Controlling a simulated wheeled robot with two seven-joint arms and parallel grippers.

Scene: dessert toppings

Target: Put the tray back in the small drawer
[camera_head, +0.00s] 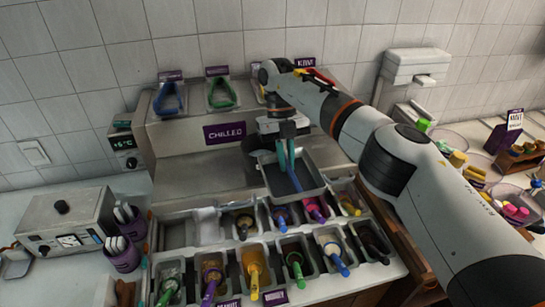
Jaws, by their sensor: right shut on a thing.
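A grey metal tray (309,188) hangs tilted over the back row of the chilled topping counter (200,160). My right gripper (286,147) reaches down at the tray's back edge and is shut on it. A blue strip, perhaps a utensil handle, shows inside the tray, with a teal strip beside it; I cannot tell what the teal one is. No part is clearly recognisable as the small drawer. My left gripper is out of view.
Several filled topping pans with coloured handles (254,270) stand in two rows below the tray. A toaster-like appliance (70,215) and a purple utensil cup (122,254) are at the left. Bowls and a wooden rack (515,158) are at the right.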

